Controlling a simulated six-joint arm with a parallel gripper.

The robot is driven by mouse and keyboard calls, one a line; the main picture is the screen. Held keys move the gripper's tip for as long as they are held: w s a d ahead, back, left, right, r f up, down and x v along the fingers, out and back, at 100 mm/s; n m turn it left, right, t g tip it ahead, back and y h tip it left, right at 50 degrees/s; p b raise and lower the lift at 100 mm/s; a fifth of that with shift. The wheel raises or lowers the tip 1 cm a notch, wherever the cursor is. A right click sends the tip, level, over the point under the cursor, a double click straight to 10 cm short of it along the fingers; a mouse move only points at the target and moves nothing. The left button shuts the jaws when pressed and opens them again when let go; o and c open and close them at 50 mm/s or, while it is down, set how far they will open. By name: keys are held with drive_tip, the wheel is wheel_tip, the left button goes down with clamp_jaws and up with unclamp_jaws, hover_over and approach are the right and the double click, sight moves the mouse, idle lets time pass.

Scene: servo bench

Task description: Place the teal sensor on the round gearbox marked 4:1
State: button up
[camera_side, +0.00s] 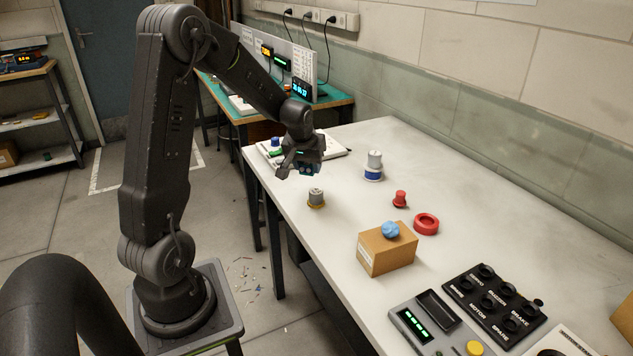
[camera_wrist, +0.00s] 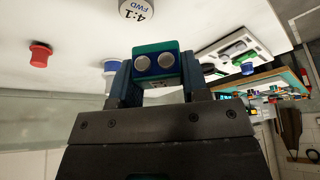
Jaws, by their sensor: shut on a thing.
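My gripper (camera_wrist: 157,78) is shut on the teal sensor (camera_wrist: 157,48), a small block with two round grey eyes facing the wrist camera. In the side view my gripper (camera_side: 303,160) holds the sensor (camera_side: 307,171) in the air above the far left part of the bench. The round gearbox marked 4:1 FWD (camera_wrist: 138,9) is cut by the top edge of the wrist view, apart from the sensor. It appears to be the grey cylinder with a yellow base (camera_side: 316,196) standing upright in the side view; its marking is unreadable there. Nothing is seen on its top.
A grey cylinder on a blue base (camera_side: 374,165), a red knob (camera_side: 400,199) and a red ring (camera_side: 426,223) stand right of it. A cardboard box (camera_side: 387,256) bears a blue knob (camera_side: 391,230). A white tray (camera_side: 333,153) lies behind my gripper. A labelled black rack (camera_side: 492,305) is nearer.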

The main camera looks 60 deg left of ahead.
sight(317, 190)
drive_tip(key=shift+w+d+f, duration=0.25)
drive_tip(key=shift+w+f, duration=0.05)
drive_tip(key=shift+w, duration=0.15)
drive_tip(key=shift+w+d+f, duration=0.25)
drive_tip(key=shift+w+f, duration=0.05)
drive_tip(key=shift+w, duration=0.15)
drive_tip(key=shift+w+f, duration=0.1)
drive_tip(key=shift+f, duration=1.95)
drive_tip(key=shift+f, duration=0.15)
drive_tip(key=o, duration=0.9)
